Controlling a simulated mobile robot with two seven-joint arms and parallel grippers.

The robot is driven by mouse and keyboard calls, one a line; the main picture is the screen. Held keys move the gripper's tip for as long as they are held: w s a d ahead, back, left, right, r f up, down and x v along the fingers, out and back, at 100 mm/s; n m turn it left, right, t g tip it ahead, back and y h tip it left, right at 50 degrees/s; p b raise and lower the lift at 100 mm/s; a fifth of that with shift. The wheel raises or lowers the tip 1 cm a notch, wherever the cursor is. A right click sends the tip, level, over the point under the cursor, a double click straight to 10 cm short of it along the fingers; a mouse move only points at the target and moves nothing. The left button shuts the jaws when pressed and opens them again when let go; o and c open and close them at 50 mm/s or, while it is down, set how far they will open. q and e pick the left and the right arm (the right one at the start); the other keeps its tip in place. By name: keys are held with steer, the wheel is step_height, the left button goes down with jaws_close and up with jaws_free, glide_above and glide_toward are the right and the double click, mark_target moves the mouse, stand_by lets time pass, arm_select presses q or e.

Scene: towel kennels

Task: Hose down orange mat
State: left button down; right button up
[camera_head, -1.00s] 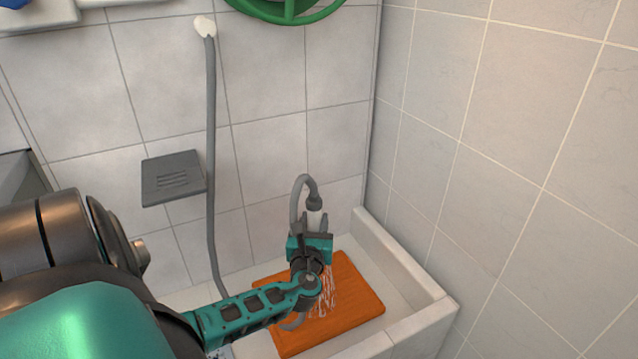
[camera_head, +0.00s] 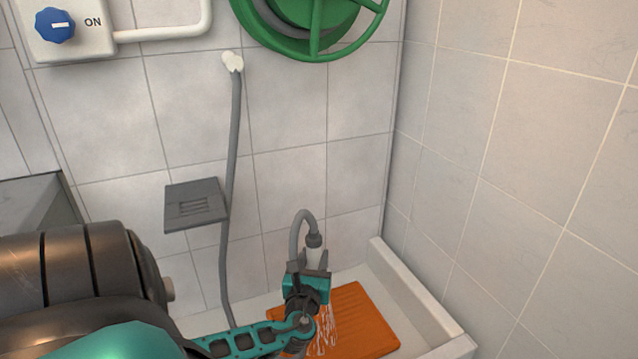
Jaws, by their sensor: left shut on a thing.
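The orange mat (camera_head: 362,318) lies flat in the corner of a pale basin (camera_head: 418,302), ribbed on top. My left gripper (camera_head: 311,270) is shut on the hose nozzle (camera_head: 314,250) and holds it above the mat. White streaks of water come down from the nozzle onto the mat's left part. The grey hose (camera_head: 233,150) hangs from a white wall outlet (camera_head: 232,62) and loops up into the top of the nozzle. My arm hides the mat's near left part. My right gripper is not in view.
A blue knob (camera_head: 55,25) on a white box marked ON is at the upper left. A green hose reel (camera_head: 315,25) hangs on the back wall. A grey wall holder (camera_head: 195,205) sits left of the hose. Tiled walls close off the back and right.

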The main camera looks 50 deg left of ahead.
arm_select(q)
steer(key=shift+s+a+r, duration=0.1)
steer(key=shift+s+a, duration=0.1)
steer(key=shift+s, duration=0.35)
steer(key=shift+s+a+r, duration=0.1)
steer(key=shift+s+a, duration=0.05)
steer(key=shift+s, duration=0.35)
